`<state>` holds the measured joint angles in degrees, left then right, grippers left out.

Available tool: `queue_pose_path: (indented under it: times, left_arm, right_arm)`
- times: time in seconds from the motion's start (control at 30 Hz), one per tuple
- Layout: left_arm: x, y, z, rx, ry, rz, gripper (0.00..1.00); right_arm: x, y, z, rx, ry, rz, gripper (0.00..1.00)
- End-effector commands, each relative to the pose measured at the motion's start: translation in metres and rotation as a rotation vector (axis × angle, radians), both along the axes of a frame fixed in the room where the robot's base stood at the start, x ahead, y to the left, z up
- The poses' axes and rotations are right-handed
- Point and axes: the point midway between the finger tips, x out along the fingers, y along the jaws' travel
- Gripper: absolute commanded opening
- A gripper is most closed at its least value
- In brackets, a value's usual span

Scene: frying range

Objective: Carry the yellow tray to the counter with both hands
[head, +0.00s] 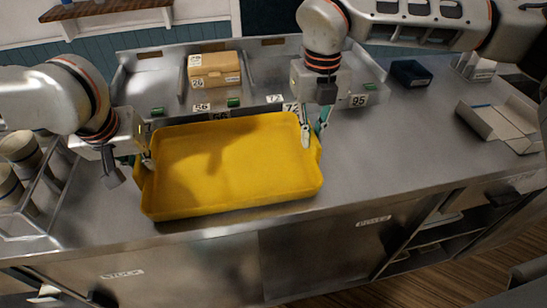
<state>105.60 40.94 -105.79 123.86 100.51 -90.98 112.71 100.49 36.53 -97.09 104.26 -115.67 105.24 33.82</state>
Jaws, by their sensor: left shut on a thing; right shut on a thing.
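The yellow tray (230,163) is in the middle of the head view, over the steel counter (390,150) near its front edge. It looks empty and slightly tilted in the picture. I cannot tell whether it touches the counter or hangs just above it. My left gripper (146,163) is shut on the tray's left end. My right gripper (312,138) is shut on the tray's right end, near the far corner. The tips of the fingers are partly hidden by the tray's rim.
Behind the tray is a steel bin unit with number labels and a cardboard box (214,70). A rack with cups (18,147) stands at the left. A dark blue container (411,73) and an open carton (500,124) are at the right. The counter right of the tray is clear.

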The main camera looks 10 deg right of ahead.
Motion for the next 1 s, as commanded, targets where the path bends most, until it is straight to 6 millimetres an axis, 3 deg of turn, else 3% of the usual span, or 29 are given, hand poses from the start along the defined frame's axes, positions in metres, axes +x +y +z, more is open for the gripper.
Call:
queue_pose_path:
  times: [0.1, 0.13, 0.2, 0.77, 1.0]
  left_arm:
    - [0.0, 0.001, -0.007, 0.004, 0.0, -0.001, 0.0]
    - [0.0, 0.001, -0.007, 0.004, 0.0, -0.001, 0.16]
    - [0.0, 0.001, -0.006, 0.004, -0.001, -0.001, 0.28]
    - [0.0, 0.0, -0.004, 0.0, -0.001, 0.0, 0.28]
    - [-0.012, 0.0, 0.026, 0.0, -0.005, 0.0, 0.28]
  right_arm:
    - [0.0, -0.001, -0.007, -0.001, 0.001, -0.003, 0.0]
    - [0.0, -0.001, -0.007, -0.001, 0.0, -0.004, 0.15]
    - [0.0, -0.001, -0.006, -0.001, 0.0, -0.003, 0.27]
    - [0.0, 0.0, -0.006, 0.0, 0.0, -0.001, 0.27]
    - [0.0, 0.0, -0.006, 0.0, 0.0, 0.0, 0.27]
